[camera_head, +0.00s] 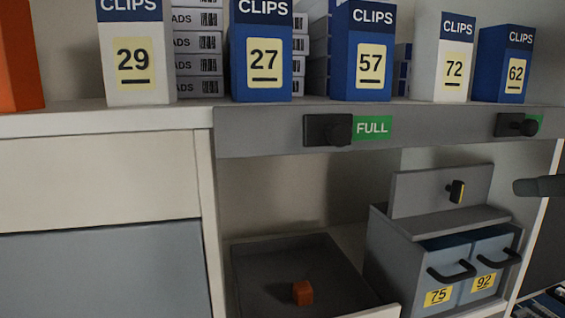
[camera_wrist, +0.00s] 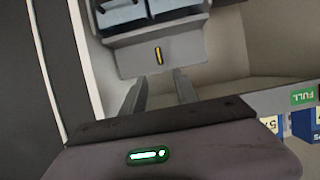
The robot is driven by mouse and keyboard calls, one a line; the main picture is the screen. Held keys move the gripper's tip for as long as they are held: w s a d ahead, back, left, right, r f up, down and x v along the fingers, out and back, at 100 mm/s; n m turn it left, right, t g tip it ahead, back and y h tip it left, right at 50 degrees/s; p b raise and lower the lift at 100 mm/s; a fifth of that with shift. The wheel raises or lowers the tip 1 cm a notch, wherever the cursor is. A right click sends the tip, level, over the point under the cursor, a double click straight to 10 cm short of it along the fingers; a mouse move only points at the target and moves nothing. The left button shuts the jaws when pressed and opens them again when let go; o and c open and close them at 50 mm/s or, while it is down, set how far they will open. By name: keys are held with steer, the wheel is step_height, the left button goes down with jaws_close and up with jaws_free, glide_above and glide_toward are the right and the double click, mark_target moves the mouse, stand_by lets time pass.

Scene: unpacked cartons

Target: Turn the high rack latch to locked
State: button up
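A small black latch with a yellow face (camera_head: 456,191) stands roughly upright, slightly tilted, on a grey upright panel (camera_head: 415,192) above two drawers. In the wrist view, which is upside down, the latch (camera_wrist: 158,56) shows as a narrow upright yellow bar on the panel (camera_wrist: 185,55). My gripper (camera_wrist: 160,76) is open, its two fingers apart and empty. The fingertips point at the panel with the latch seen between and beyond them; I see no contact. A dark rounded end of my arm or gripper (camera_head: 540,187) enters the head view at the right, apart from the latch.
Drawers 75 (camera_head: 438,297) and 92 (camera_head: 485,281) have black handles below the latch. An open tray (camera_head: 262,280) with an orange cube (camera_head: 303,292) sits left.

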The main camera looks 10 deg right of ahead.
mark_target(462, 189)
steer(key=p+x, duration=0.2)
steer(key=x, duration=1.2)
steer(key=shift+f+p, duration=0.1)
steer(key=shift+p, duration=0.3)
steer(key=shift+s, duration=0.1)
jaws_close()
